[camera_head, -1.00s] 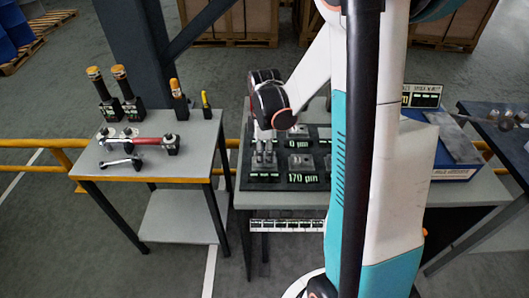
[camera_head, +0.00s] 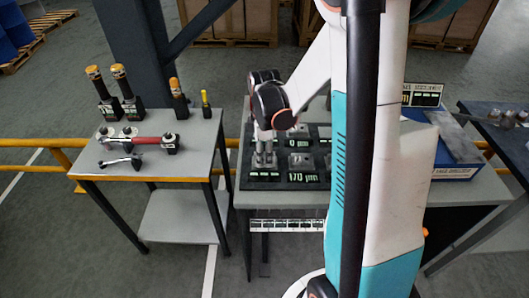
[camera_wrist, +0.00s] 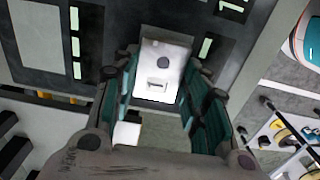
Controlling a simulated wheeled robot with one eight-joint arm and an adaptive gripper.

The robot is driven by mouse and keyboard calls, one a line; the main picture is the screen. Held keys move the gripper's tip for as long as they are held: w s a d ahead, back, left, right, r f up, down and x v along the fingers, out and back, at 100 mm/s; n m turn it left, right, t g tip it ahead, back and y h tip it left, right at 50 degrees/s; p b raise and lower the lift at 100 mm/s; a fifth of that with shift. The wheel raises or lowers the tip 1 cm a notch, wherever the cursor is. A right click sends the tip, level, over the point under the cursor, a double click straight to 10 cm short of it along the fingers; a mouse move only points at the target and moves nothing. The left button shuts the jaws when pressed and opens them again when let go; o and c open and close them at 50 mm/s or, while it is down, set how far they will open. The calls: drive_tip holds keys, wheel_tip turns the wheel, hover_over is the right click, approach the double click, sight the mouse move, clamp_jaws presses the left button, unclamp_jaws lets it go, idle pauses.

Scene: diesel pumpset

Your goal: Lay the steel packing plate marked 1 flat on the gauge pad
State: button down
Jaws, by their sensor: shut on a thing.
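My gripper (camera_head: 264,161) points down over the left part of a black board (camera_head: 282,188) on the grey bench. In the wrist view my gripper (camera_wrist: 160,95) is shut on a pale steel plate (camera_wrist: 160,62) with a dark round spot and a small rectangular mark. No figure 1 can be read on it. The gripper hides the plate in the head view. Metal pads (camera_head: 301,161) stand on the board beside lit labels reading 0 and 170 µm. I cannot tell which is the gauge pad, or whether the plate touches the board.
A side table (camera_head: 190,150) on the left holds a red-handled tool (camera_head: 145,141) and several dark-based upright tools. A blue box (camera_head: 455,172) with a grey top stands at the bench's right, partly behind my arm. A yellow rail (camera_head: 35,143) runs behind.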

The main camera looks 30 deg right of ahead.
drive_tip(key=shift+f, duration=0.4)
drive_tip(key=c, duration=0.8)
unclamp_jaws()
drive_tip(key=shift+c, duration=0.2)
wheel_tip(320, 180, up, 12)
drive_tip(key=shift+r, duration=0.15)
wheel_tip(320, 180, up, 6)
drive_tip(key=p, duration=0.4)
